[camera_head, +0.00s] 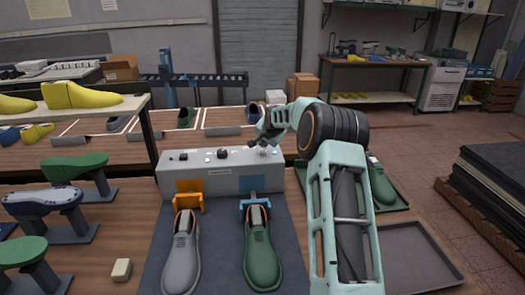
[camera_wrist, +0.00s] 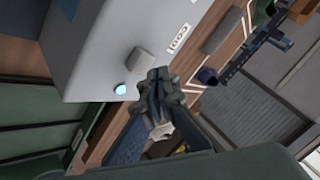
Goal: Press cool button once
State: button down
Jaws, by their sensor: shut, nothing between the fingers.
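The grey control box (camera_head: 225,182) stands on the table at the middle, with several small buttons and knobs along its top. In the wrist view, the box's pale top (camera_wrist: 98,45) carries a label reading "COO" (camera_wrist: 178,39), its end unclear. A grey square button (camera_wrist: 140,58) sits beside the label, and a small glowing blue light (camera_wrist: 120,89) is near it. My gripper (camera_head: 262,142) is over the right end of the box. Its shut, empty fingertips (camera_wrist: 157,76) appear close to the grey button; I cannot tell whether they touch it.
A grey shoe (camera_head: 182,255) and a green shoe (camera_head: 262,255) lie on a dark mat before the box. An orange clamp (camera_head: 188,201) and a blue clamp (camera_head: 254,203) are at the box's front. Green lasts stand left; an empty grey tray (camera_head: 415,258) is right.

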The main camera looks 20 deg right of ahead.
aim_at(263, 151)
jog(key=shift+r, duration=0.1)
jog(key=shift+r+p, duration=1.1)
jog(key=shift+r, duration=1.4)
jog(key=shift+a, duration=0.1)
